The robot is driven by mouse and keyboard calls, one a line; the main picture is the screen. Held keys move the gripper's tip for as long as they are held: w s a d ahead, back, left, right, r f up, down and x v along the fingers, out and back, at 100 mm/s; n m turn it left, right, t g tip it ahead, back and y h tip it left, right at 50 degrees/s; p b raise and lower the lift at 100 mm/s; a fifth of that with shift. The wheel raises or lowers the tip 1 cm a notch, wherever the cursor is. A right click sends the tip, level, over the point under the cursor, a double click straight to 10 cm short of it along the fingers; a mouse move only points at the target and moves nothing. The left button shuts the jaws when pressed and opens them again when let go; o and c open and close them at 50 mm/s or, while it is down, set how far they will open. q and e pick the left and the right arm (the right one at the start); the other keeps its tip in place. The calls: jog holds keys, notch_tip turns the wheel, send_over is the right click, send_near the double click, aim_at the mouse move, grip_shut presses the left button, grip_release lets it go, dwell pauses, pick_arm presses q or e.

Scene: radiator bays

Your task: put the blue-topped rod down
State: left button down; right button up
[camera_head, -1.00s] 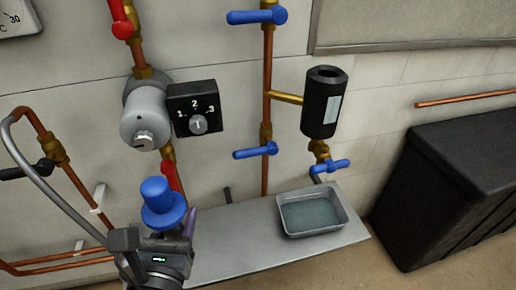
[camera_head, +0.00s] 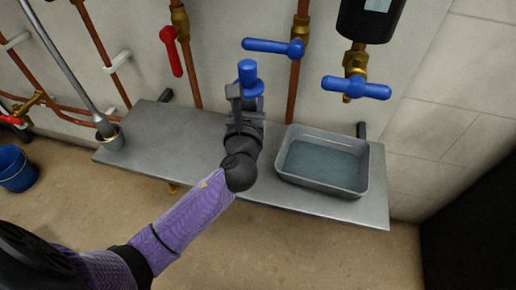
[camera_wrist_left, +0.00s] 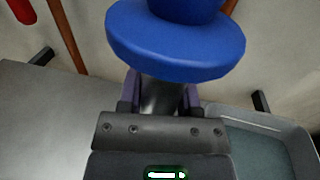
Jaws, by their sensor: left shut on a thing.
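The blue-topped rod (camera_head: 247,72) is in my left gripper (camera_head: 247,97), over the grey shelf between its bare left part and the tray. In the left wrist view the wide blue cap (camera_wrist_left: 175,40) fills the top, and the left gripper (camera_wrist_left: 160,100) is shut on the grey shaft just below it. The rod's lower end is hidden in both views, so I cannot tell whether it touches the shelf (camera_head: 165,140). My right gripper is not in view.
A grey tray of water (camera_head: 325,162) stands on the shelf to the right of the gripper. A long grey rod stands in a small cup (camera_head: 110,138) at the shelf's left end. Blue-handled valves (camera_head: 272,47) and copper pipes (camera_head: 190,75) are behind. A blue bucket (camera_head: 14,168) is on the floor.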

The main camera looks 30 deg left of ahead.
pick_arm(q)
notch_tip(320, 180, down, 9)
jog(key=b, duration=0.5)
jog(key=shift+a+r+b, duration=0.1)
jog(key=shift+r+b, duration=0.05)
jog(key=shift+b, duration=0.2)
jog(key=shift+r, duration=0.4)
jog(key=shift+f, duration=0.15)
jog(key=shift+c, duration=1.5)
grip_release()
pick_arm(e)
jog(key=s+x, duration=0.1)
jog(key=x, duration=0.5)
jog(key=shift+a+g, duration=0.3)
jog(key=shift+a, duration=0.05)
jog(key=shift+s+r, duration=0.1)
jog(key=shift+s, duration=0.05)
